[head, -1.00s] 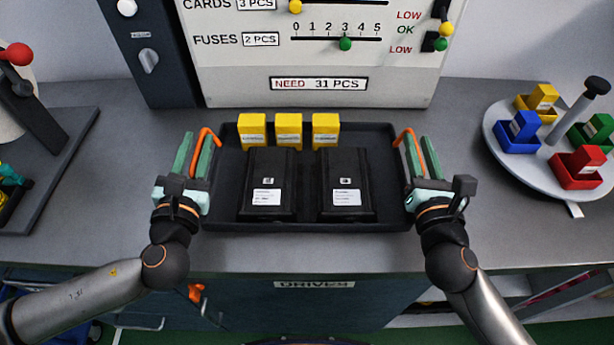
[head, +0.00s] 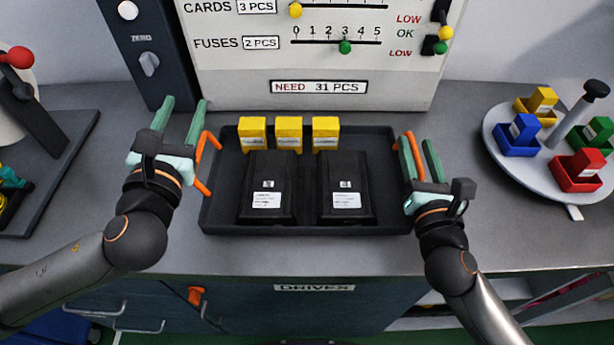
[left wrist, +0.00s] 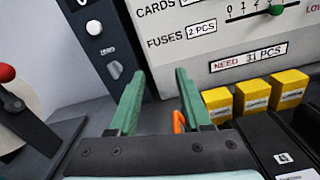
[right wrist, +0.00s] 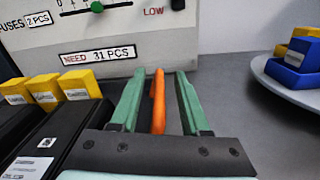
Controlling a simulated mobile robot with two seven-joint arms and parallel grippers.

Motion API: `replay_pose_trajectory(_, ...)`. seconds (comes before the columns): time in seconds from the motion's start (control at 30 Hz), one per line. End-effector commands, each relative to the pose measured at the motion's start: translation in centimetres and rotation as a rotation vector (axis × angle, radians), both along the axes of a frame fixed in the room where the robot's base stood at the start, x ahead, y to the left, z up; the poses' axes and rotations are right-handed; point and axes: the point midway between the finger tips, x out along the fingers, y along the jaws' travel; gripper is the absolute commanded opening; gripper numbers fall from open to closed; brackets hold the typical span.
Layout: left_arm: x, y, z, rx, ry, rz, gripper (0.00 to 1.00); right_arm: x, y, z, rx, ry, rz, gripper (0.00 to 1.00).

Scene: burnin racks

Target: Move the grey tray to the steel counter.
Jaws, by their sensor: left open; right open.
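The dark grey tray (head: 306,228) rests on a grey worktop below the big panel. It holds three yellow boxes (head: 289,135) at the back and two black boxes (head: 268,188) in front. An orange handle stands at each end. My left gripper (head: 186,103) is open, up and left of the left handle (head: 204,160), apart from it. In the left wrist view that handle (left wrist: 178,122) shows by the right finger. My right gripper (head: 417,142) is open with the right handle (head: 411,150) between its fingers, also seen in the right wrist view (right wrist: 158,100).
A round stand (head: 551,160) with blue, yellow, green and red bins is at the right. A dark base (head: 62,165) with a red-knobbed lever is at the left. The panel (head: 318,60) closes off the back. Drawers lie below the worktop's front edge.

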Motion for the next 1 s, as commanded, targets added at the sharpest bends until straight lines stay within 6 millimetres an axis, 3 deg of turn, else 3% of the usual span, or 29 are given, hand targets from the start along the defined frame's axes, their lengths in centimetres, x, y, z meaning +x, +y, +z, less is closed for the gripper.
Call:
replay_pose_trajectory(0.1, 0.0, 0.0, 1.2, 0.0, -0.002, 0.0, 0.49, 0.0, 0.0, 0.0, 0.0, 0.0, 0.0, 0.46)
replay_pose_trajectory(0.27, 0.0, 0.0, 1.5, 0.001, 0.001, -0.001, 0.49, 0.1, 0.0, 1.4, 0.002, -0.006, 0.0, 0.46)
replay_pose_trajectory(0.7, 0.0, 0.0, 1.4, 0.001, 0.001, -0.001, 0.49, 0.0, 0.0, 9.1, 0.002, -0.005, 0.0, 0.46)
replay_pose_trajectory(1.0, 0.0, 0.0, 1.4, 0.001, 0.001, -0.001, 0.49, 0.0, 0.0, 10.0, 0.0, 0.0, 0.0, 0.46)
